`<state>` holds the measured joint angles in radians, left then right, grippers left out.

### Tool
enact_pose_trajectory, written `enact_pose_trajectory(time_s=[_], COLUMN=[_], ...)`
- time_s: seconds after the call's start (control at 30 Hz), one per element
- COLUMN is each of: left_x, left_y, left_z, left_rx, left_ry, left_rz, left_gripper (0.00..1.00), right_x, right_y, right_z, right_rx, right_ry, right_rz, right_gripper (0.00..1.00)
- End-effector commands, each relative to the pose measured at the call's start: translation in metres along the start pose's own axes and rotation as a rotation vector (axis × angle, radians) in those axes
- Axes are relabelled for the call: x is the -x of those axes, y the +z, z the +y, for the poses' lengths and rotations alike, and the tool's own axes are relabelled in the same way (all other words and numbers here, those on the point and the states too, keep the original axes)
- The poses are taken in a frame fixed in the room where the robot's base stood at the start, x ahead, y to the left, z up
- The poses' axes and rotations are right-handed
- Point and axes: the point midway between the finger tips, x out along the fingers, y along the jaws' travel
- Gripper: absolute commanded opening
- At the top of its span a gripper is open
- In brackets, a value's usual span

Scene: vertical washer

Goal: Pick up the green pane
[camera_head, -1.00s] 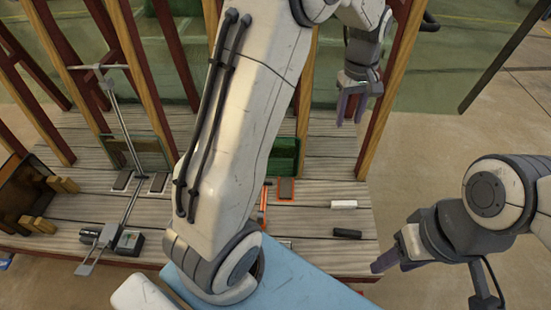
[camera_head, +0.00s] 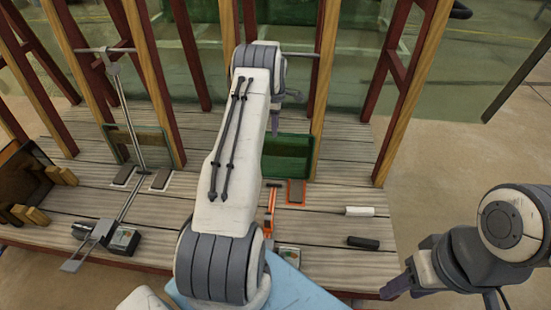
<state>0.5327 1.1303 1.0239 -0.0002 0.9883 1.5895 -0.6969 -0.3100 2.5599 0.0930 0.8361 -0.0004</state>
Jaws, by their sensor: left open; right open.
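The green pane (camera_head: 287,168) stands upright on the wooden deck, between wooden posts right of the middle. My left arm hides part of its left side. My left gripper (camera_head: 276,126) is just above the pane's top edge in the picture, pointing down. It is open, with its purple fingers partly hidden by the wrist. I cannot tell whether it touches the pane. My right gripper (camera_head: 395,287) is open and empty at the lower right, past the deck's front edge.
A second framed green panel (camera_head: 135,143) stands at left, with a metal pole (camera_head: 130,125) in front of it. An orange-edged pad (camera_head: 296,192), a white block (camera_head: 358,211) and a black block (camera_head: 362,243) lie on the deck. Wooden posts (camera_head: 325,70) rise around the pane.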

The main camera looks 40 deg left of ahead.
Motion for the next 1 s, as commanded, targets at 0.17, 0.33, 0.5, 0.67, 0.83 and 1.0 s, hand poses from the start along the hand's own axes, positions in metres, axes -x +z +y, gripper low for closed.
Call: enact_pose_trajectory(time_s=[0.17, 0.33, 0.5, 0.67, 0.83, 1.0], left_x=[-0.028, -0.047, -0.051, -0.050, -0.050, -0.050], left_y=[0.001, 0.001, 0.001, 0.001, 0.001, 0.001], left_z=[0.004, 0.005, 0.005, 0.005, 0.005, 0.005], left_rx=[-0.001, -0.002, -0.001, -0.001, -0.001, -0.001], left_ry=[-0.001, 0.000, 0.001, 0.001, 0.001, 0.003], left_rz=[0.000, 0.000, 0.000, 0.000, 0.000, 0.000], left_gripper=[0.47, 0.47, 0.47, 0.35, 0.00, 0.00], right_x=[-0.008, -0.011, -0.011, -0.011, -0.011, -0.011], right_y=[0.001, 0.001, 0.001, 0.001, 0.001, 0.001], right_z=[0.001, 0.001, 0.001, 0.001, 0.001, 0.001], right_rx=[0.000, 0.000, 0.000, 0.000, 0.000, 0.000], right_ry=[0.000, 0.000, 0.000, 0.000, 0.000, 0.000], right_rz=[0.000, 0.000, 0.000, 0.000, 0.000, 0.000], right_gripper=[0.50, 0.50, 0.50, 0.50, 0.50, 0.50])
